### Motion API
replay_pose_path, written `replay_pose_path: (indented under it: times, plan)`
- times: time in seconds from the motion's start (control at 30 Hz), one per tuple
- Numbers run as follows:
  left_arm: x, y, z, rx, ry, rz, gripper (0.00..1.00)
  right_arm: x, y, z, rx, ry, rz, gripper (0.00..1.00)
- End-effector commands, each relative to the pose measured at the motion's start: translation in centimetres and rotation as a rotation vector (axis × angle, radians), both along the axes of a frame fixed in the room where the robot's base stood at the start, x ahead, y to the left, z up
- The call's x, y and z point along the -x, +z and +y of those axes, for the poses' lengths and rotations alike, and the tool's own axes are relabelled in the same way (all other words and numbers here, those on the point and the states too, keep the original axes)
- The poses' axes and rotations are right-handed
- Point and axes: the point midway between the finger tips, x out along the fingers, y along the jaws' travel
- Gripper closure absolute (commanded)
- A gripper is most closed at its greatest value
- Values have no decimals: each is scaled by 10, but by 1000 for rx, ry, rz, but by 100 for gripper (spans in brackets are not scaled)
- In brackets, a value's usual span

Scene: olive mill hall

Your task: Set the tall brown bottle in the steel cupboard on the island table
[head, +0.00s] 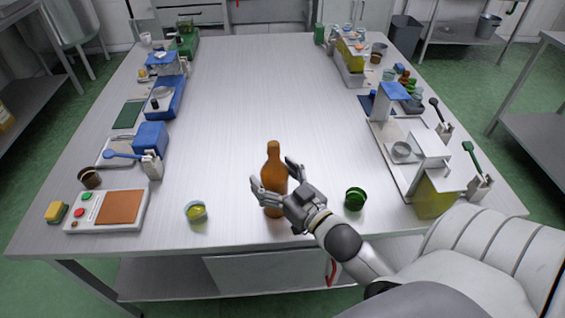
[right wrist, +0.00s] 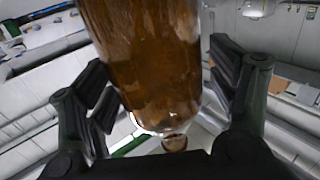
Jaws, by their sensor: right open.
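The tall brown bottle (head: 273,165) stands upright on the island table (head: 265,95), near its front edge. In the right wrist view the bottle (right wrist: 150,60) fills the space between the two spread fingers. I cannot tell whether either finger touches it. My left gripper is not in view. No open steel cupboard is clearly seen; steel fronts (head: 190,12) show at the back.
A small glass bowl (head: 196,211) stands left of the bottle and a green cup (head: 355,198) right of it. A control box (head: 107,211) and blue containers line the left side. Scales and brushes line the right side. The table's middle is clear.

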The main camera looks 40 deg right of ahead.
Motion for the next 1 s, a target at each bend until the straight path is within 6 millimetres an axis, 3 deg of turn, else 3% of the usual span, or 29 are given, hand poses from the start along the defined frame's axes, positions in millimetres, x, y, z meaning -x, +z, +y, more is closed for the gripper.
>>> replay_pose_path:
  times: [0.17,0.7,1.0]
  plan:
    - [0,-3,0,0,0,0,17,16,-2,-1,0,0,3,20]
    - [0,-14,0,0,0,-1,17,99,-1,-4,0,-2,3,20]
    - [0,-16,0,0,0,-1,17,119,1,-5,1,0,0,20]
